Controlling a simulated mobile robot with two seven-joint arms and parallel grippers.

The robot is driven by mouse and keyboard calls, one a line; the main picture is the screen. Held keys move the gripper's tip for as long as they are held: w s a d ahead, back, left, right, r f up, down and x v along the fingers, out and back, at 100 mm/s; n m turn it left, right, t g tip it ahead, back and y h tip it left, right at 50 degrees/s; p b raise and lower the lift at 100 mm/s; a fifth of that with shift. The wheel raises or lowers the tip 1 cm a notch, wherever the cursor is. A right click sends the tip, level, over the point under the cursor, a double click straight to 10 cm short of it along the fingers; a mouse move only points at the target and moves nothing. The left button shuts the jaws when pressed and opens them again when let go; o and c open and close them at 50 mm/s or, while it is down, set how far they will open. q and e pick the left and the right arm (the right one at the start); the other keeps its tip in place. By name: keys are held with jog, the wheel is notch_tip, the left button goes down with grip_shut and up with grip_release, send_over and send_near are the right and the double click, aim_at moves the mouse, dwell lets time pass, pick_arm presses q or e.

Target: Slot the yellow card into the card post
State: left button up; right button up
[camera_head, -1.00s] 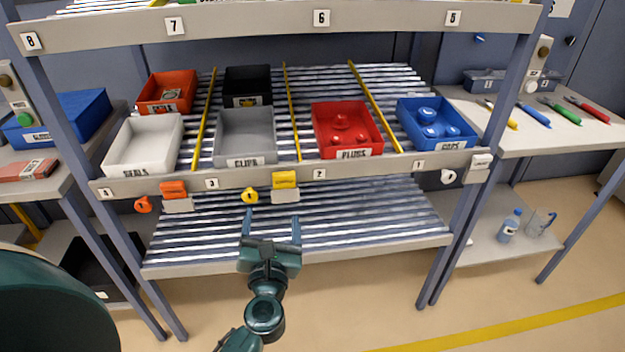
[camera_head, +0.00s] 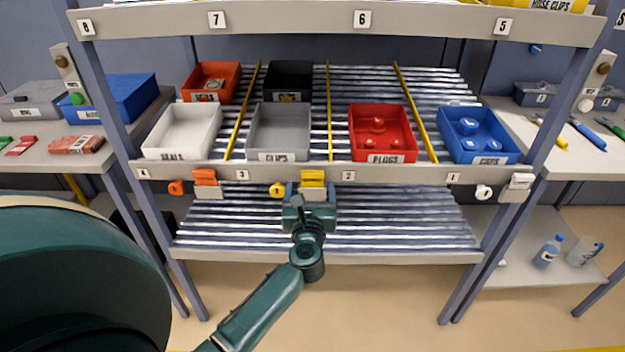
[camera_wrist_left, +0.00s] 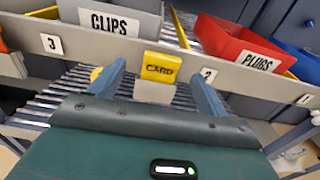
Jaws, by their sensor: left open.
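The yellow card (camera_head: 312,178) sits in a pale holder on the front rail of the rack, between labels 3 and 2. In the left wrist view the card (camera_wrist_left: 159,68) stands between the two fingers of my left gripper (camera_wrist_left: 157,76), with a gap on each side. The left gripper (camera_head: 311,190) is open and empty, just in front of and below the card in the head view. Two upright posts with knobs, a left one (camera_head: 66,65) and a right one (camera_head: 596,80), flank the rack; I cannot tell which is the card post. My right gripper is not in view.
An orange card (camera_head: 205,178) and a white card (camera_head: 521,182) hang on the same rail. Above it stand the seals bin (camera_head: 181,145), clips bin (camera_head: 278,145), red plugs bin (camera_head: 383,148) and blue caps bin (camera_head: 478,150). The lower shelf (camera_head: 400,225) is empty.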

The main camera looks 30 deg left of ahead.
aim_at(312, 175)
pick_arm(q)
jog(key=x, duration=0.5)
jog(key=shift+w+d+r+p, duration=0.1)
jog(key=shift+d+r+p, duration=0.15)
jog(key=shift+p, duration=0.05)
jog(key=shift+c, duration=0.6)
jog(key=c, duration=0.9)
